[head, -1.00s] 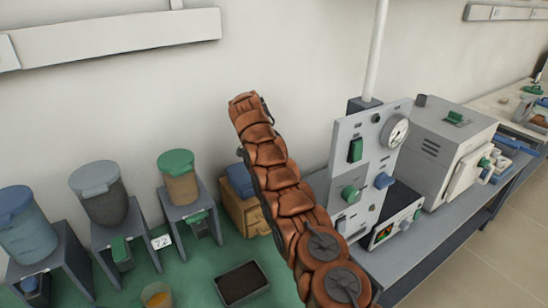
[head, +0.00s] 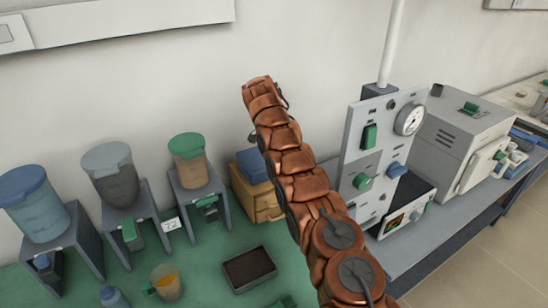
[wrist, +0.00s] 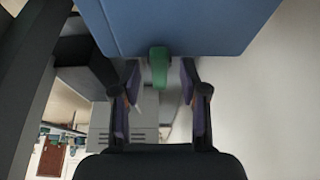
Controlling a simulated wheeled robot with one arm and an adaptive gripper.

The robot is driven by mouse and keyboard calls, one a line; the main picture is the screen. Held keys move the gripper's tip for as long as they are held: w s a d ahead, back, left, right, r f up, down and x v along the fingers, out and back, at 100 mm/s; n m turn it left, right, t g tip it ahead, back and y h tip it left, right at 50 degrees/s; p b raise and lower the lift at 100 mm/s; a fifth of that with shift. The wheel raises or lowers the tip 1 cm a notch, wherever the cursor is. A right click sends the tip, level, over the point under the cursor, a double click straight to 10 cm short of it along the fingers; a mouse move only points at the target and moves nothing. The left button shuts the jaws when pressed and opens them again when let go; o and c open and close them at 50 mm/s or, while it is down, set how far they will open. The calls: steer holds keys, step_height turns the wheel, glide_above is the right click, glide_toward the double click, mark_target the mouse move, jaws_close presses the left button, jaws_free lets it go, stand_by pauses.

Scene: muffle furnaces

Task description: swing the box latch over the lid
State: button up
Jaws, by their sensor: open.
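The box (head: 253,166) is blue, atop a wooden drawer unit beside the wall, partly covered by my arm in the head view. In the wrist view a broad blue surface (wrist: 180,25), which looks like the box, fills the top. A green tab (wrist: 158,68), which looks like its latch, sticks out below that surface's edge. My gripper (wrist: 160,69) is open, with one finger on either side of the tab. I cannot tell whether either finger touches it. The head view does not show the fingers clearly.
A wooden drawer unit (head: 266,207) stands under the box. Bins on grey stands (head: 197,201) are to the left. A dark tray (head: 249,269) and a beaker (head: 167,282) are on the green mat. A gauge panel (head: 377,150) and furnace (head: 462,140) are to the right.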

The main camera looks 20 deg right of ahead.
steer(key=shift+s+d+f+n+b, duration=0.15)
steer(key=shift+n+b, duration=0.35)
steer(key=shift+b, duration=0.3)
steer(key=shift+r+n+t, duration=0.3)
steer(key=shift+n+t, duration=0.1)
steer(key=shift+s+d+r+n+t+p, duration=0.15)
steer(key=shift+n+t+p, duration=0.15)
steer(key=shift+n+p, duration=0.45)
steer(key=shift+s+n+y+p, duration=0.1)
steer(key=shift+n+y+p, duration=0.2)
steer(key=shift+n+p, duration=0.5)
